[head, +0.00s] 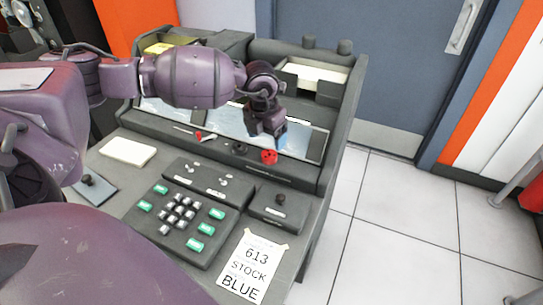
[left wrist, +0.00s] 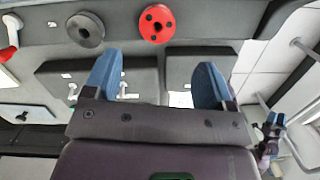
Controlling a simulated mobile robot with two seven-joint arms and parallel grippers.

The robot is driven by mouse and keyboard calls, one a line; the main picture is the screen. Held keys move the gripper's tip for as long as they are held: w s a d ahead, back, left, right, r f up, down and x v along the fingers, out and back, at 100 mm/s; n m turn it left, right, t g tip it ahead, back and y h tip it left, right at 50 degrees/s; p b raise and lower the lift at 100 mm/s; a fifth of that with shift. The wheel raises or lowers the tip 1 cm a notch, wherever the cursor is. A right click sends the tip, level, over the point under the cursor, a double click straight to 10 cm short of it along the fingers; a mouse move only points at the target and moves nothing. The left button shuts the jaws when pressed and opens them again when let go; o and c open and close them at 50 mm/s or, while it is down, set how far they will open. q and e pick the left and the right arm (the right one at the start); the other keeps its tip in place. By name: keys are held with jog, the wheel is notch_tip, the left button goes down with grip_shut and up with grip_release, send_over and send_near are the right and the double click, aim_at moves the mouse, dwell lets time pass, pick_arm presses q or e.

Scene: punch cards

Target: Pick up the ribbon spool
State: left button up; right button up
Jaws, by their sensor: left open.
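Two round, spool-like discs lie on the console ledge. One is red with dark holes (head: 269,156), and the other is dark grey (head: 240,149). Which one is the ribbon spool I cannot tell for sure. In the left wrist view the red disc (left wrist: 156,24) is beyond the gap between my fingers, and the dark disc (left wrist: 86,29) is farther left. My left gripper (head: 267,128) is open and empty, just above and behind the red disc in the head view. Its blue fingers (left wrist: 156,85) are apart. What seems to be my right gripper (left wrist: 270,130) shows small at the right.
A small red-and-white item (head: 200,136) lies left of the discs. In front are a keypad (head: 180,219), a raised control box (head: 276,207) and a paper sign reading "613 STOCK BLUE" (head: 250,266). Tiled floor (head: 390,230) is open to the right.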

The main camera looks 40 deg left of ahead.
aim_at(269, 153)
pick_arm(q)
jog(key=f, duration=0.2)
jog(key=w+f+b, duration=0.1)
jog(key=f, duration=0.4)
jog(key=shift+w+a+f+b, duration=0.25)
jog(key=shift+b, duration=0.15)
jog(key=shift+r, duration=0.1)
jog(key=c, duration=1)
